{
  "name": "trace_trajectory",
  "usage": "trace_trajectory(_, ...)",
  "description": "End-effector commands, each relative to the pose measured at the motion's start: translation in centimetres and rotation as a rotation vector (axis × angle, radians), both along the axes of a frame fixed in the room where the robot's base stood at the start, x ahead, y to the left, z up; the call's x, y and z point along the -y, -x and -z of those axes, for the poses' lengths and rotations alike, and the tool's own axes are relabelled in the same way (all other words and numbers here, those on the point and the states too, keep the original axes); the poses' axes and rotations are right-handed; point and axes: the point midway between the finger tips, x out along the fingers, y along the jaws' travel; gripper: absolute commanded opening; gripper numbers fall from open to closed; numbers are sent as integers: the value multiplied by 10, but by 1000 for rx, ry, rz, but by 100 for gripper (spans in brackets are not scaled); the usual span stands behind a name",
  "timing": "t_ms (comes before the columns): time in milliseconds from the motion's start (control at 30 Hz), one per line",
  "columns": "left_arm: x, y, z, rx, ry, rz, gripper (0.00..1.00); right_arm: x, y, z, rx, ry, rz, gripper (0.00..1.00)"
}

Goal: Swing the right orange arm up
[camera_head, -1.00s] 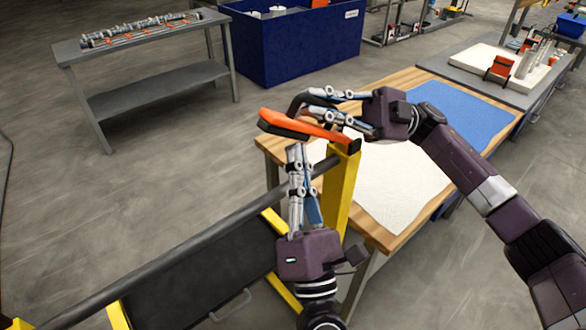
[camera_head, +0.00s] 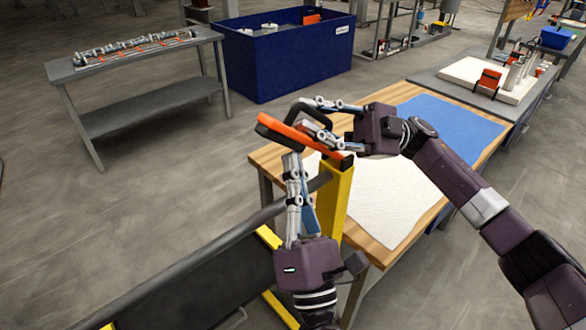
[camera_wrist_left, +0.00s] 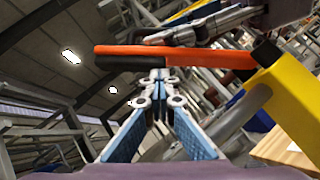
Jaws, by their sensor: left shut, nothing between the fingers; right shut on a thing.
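The orange arm (camera_head: 315,140) joins the top of a yellow post (camera_head: 335,195) and slants up to the left, its outer end higher than the post end. My right gripper (camera_head: 299,112) is shut on the orange arm from above, near its outer part. My left gripper (camera_head: 291,160) is shut and empty, its fingers pointing up just beneath the orange arm. The left wrist view shows the orange arm (camera_wrist_left: 205,55) with a black grip across the closed left fingertips (camera_wrist_left: 158,76); whether they touch it is unclear.
A wooden table (camera_head: 262,160) with a white cloth (camera_head: 385,200) and blue cloth (camera_head: 455,120) stands right of the post. A dark rail (camera_head: 190,250) runs to the lower left. A grey bench (camera_head: 150,108) and blue bin (camera_head: 290,62) stand behind; floor between is clear.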

Motion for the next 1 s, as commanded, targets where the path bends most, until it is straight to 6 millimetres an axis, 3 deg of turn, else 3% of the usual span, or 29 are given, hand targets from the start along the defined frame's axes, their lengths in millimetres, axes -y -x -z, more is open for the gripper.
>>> trace_trajectory(267,1,1,-6,12,2,3,0,6,-1,10,-2,13,-8,17)
trace_trajectory(700,0,1,-2,4,0,1,0,81,-27,38,-5,7,1,17)
trace_trajectory(1000,0,0,0,2,-1,1,0,104,-34,46,-3,2,1,17)
